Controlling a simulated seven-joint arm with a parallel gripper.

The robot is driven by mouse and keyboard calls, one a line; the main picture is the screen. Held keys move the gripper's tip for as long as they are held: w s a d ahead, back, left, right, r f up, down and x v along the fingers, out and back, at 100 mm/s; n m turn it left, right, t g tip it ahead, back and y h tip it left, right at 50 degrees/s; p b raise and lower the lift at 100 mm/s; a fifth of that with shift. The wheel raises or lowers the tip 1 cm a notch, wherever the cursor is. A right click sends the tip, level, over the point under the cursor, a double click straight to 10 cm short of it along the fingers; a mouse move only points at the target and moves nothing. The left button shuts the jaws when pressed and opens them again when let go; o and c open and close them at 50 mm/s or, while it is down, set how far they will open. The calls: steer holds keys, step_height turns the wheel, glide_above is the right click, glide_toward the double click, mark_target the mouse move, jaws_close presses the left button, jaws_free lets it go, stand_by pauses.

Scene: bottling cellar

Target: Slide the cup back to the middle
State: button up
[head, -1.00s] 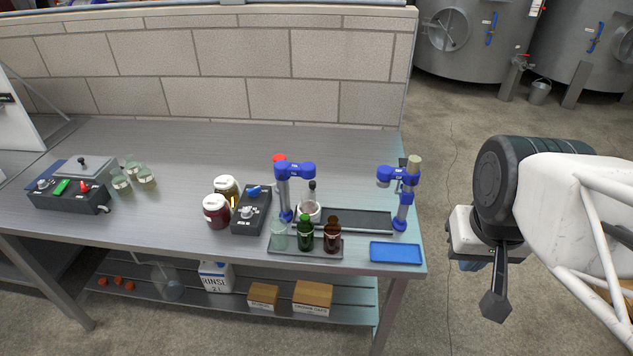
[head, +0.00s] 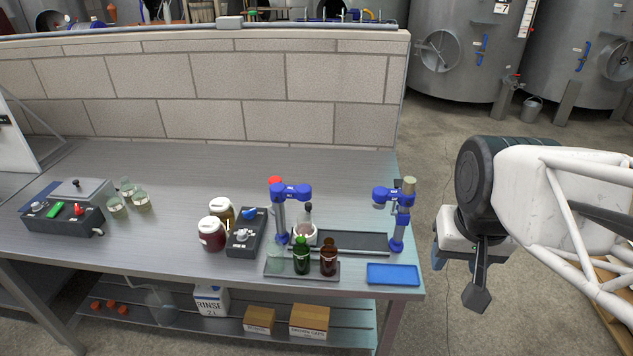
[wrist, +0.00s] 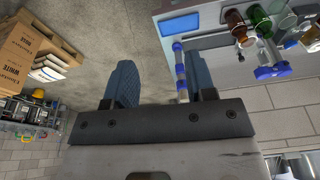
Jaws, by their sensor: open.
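The white cup (head: 304,234) sits at the left end of the dark track (head: 355,242), beneath the left blue-armed stand (head: 283,210). A dark-topped bottle (head: 308,213) appears to stand in the cup; its lower part is hard to make out. A second blue-armed stand (head: 399,215) rises at the track's right end. My gripper (head: 438,258) is in the air off the table's right edge, well apart from the cup. In the wrist view my gripper's two fingers (wrist: 162,84) are apart with nothing between them.
A tray (head: 275,275) with clear, green and brown bottles stands in front of the cup. A blue tray (head: 393,275) lies at the table's front right corner. A control box (head: 246,233) and jars (head: 212,235) stand left. The track's middle and right are clear.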

steer(key=w+a+m, duration=0.1)
steer(key=w+a, duration=0.1)
steer(key=w, duration=0.5)
steer(key=w+a+m, duration=0.1)
steer(key=w+a, duration=0.2)
steer(key=w, duration=0.3)
steer(key=m+g, duration=0.2)
steer(key=m, duration=0.4)
glide_above(308, 204)
steer(key=f, duration=1.7)
steer(key=shift+s+d+f, duration=0.25)
steer(key=shift+d, duration=0.15)
steer(key=shift+w+a+f, duration=0.25)
steer(key=shift+a+f, duration=0.1)
steer(key=shift+f, duration=0.05)
steer(key=shift+f, duration=0.15)
steer(key=shift+f, duration=3.75)
steer(key=shift+c, duration=0.2)
